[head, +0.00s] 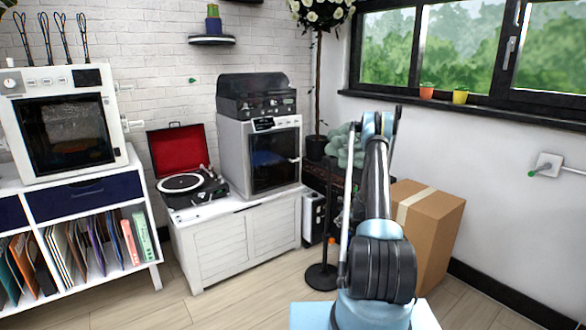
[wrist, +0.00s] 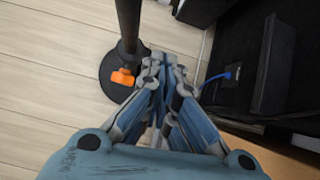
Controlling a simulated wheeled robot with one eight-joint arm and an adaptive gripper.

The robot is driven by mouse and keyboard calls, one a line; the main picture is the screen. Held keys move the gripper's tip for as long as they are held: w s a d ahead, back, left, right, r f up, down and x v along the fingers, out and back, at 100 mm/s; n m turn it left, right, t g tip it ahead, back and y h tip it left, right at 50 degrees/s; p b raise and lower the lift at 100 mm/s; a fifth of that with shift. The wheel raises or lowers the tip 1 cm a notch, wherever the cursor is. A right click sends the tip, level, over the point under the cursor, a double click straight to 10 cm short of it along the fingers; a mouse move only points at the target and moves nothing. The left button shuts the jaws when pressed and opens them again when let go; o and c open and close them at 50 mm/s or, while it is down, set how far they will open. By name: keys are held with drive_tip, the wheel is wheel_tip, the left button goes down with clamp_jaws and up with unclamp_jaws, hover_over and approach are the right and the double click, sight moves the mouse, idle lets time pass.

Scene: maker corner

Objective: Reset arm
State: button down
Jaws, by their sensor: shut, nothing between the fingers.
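My arm rises from the bottom middle of the head view, partly folded, and its end reaches up in front of the far corner. My gripper (wrist: 163,62) shows in the wrist view with its fingers together and nothing between them. It points down over the floor, apart from the things around it. In the head view my own arm links hide the fingertips.
A round-based stand (head: 321,276) with an orange piece (wrist: 122,77) is close to my gripper. A cardboard box (head: 430,230) stands right of my arm. A white cabinet (head: 235,245) bears a record player (head: 190,185) and a printer-like machine (head: 262,155). Floor (wrist: 50,70) is clear at left.

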drive_tip(key=s+a+r+n, duration=0.2)
drive_tip(key=s+r+n, duration=0.15)
drive_tip(key=r, duration=0.95)
drive_tip(key=s+a+r+n+g+h, duration=0.3)
drive_tip(key=s+r+n, duration=0.7)
drive_tip(key=s+r, duration=1.15)
drive_tip(key=s+a+r+n, duration=0.1)
drive_tip(key=s+r+n, duration=0.25)
drive_tip(key=s, duration=0.65)
drive_tip(key=s+a+r+n, duration=0.2)
drive_tip(key=s+r+n, duration=0.15)
drive_tip(key=s, duration=0.65)
drive_tip(key=s+f+n, duration=0.3)
drive_tip(key=s, duration=0.6)
drive_tip(key=s+d+f+n+h, duration=0.1)
drive_tip(key=s+f+n, duration=0.3)
drive_tip(key=s, duration=0.5)
drive_tip(key=shift+s+d+g, duration=0.2)
drive_tip(key=shift+d+g, duration=0.05)
drive_tip(key=shift+g, duration=0.05)
drive_tip(key=shift+d+f+n, duration=0.1)
drive_tip(key=shift+d+n, duration=0.05)
drive_tip(key=shift+n, duration=0.1)
